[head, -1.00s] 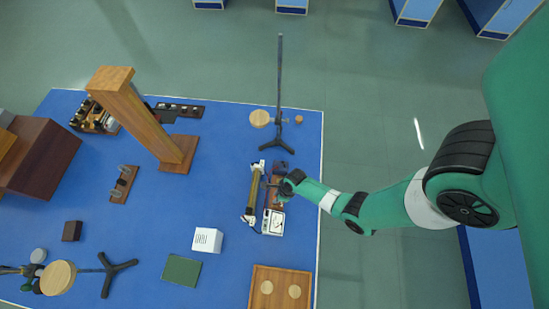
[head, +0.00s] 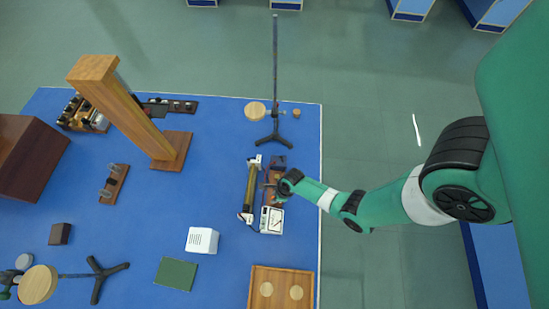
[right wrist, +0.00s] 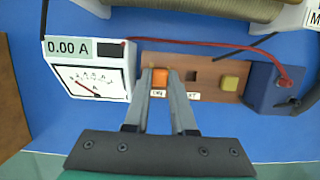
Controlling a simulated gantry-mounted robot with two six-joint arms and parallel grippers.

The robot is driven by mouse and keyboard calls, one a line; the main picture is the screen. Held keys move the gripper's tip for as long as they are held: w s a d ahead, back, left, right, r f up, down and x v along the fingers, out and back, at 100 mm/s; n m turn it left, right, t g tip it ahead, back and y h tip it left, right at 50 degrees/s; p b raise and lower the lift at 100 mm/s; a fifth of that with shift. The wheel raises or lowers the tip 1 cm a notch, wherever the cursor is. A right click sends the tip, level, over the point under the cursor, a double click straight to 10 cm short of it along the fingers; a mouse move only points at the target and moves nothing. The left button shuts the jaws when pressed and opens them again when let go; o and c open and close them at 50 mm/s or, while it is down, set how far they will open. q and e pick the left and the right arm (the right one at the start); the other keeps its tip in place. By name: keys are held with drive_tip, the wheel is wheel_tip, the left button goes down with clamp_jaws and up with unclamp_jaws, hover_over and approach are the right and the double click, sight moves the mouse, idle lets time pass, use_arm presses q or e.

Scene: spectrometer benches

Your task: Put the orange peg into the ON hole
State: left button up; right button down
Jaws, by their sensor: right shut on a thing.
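The orange peg (right wrist: 160,77) is between the fingertips of my right gripper (right wrist: 160,80), which is shut on it. It is over the left part of a wooden board (right wrist: 210,92), just above a small label that looks like "ON". I cannot tell how deep the peg sits. A dark square hole (right wrist: 191,75) is open to the right of the peg, above a second, partly hidden label. In the head view my right gripper (head: 275,184) reaches the board from the right; the peg is too small to make out there.
A white ammeter (right wrist: 90,70) reading 0.00 A stands left of the board. A yellowish block (right wrist: 229,82) is on the board, and a blue box (right wrist: 270,88) with a red lead is at right. A coil (head: 250,187) lies behind. Blue tabletop (head: 215,165) is clear to the left.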

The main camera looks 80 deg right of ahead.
drive_tip(key=shift+f, duration=0.55)
drive_tip(key=c, duration=0.7)
unclamp_jaws()
drive_tip(key=shift+o, duration=0.2)
drive_tip(key=p+v, duration=1)
drive_tip(key=v, duration=0.1)
drive_tip(key=shift+r, duration=0.35)
drive_tip(key=shift+s, duration=0.15)
